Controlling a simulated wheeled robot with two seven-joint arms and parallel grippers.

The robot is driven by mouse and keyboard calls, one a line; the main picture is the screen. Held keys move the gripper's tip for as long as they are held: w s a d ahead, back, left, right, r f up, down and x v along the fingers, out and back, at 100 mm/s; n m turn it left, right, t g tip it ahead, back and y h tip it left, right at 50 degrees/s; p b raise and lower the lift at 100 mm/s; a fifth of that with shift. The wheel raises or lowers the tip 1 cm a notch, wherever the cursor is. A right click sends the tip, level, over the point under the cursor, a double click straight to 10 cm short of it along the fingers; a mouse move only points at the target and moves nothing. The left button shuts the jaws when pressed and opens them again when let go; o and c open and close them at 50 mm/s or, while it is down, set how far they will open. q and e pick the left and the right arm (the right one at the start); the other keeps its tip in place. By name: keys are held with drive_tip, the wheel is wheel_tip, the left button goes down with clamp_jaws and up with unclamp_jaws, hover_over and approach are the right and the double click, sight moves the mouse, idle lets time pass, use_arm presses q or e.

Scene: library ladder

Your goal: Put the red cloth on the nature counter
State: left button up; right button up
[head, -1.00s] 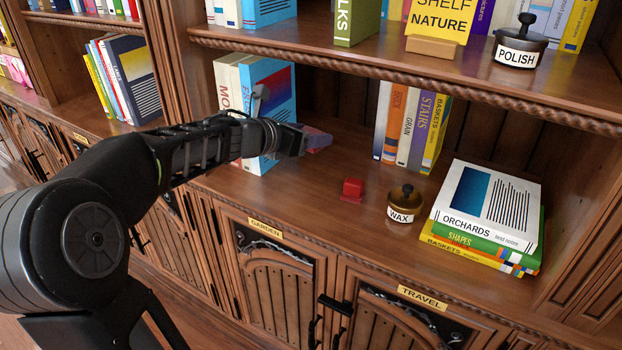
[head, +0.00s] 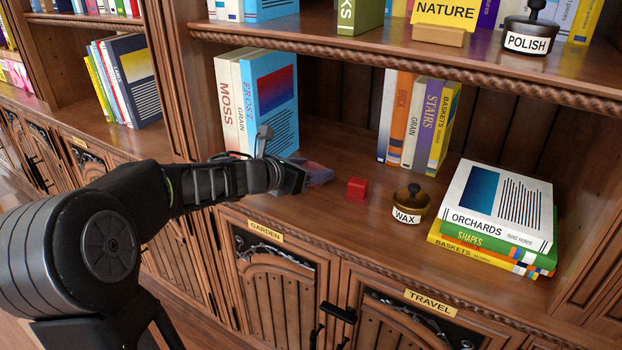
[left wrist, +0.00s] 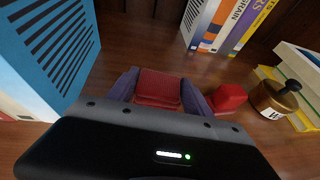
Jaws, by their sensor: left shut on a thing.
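My left gripper (head: 318,174) is low over the wooden counter (head: 330,222) of the bay under the NATURE sign (head: 445,12). In the left wrist view its purplish fingers (left wrist: 160,92) are shut on a red, folded-looking piece, the red cloth (left wrist: 158,88). In the head view the fingers mostly hide the cloth. I cannot tell whether it touches the counter. A separate small red block (head: 356,189) sits on the counter just right of the fingers; it also shows in the left wrist view (left wrist: 226,98). My right gripper is not in view.
Upright books (head: 258,105) stand close behind and left of the gripper. A WAX pot (head: 411,204) and a stack of books (head: 492,212) stand to the right. More books (head: 418,122) stand at the back. The upper shelf edge (head: 400,65) overhangs the counter.

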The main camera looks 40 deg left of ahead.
use_arm(q)
drive_tip(key=shift+f, duration=0.45)
drive_tip(key=o, duration=1.3)
drive_tip(key=shift+o, duration=0.2)
drive_tip(key=shift+r, duration=0.1)
drive_tip(key=p+v, duration=0.2)
drive_tip(key=v, duration=0.9)
drive_tip(key=shift+s+r, duration=0.1)
drive_tip(key=shift+s, duration=0.4)
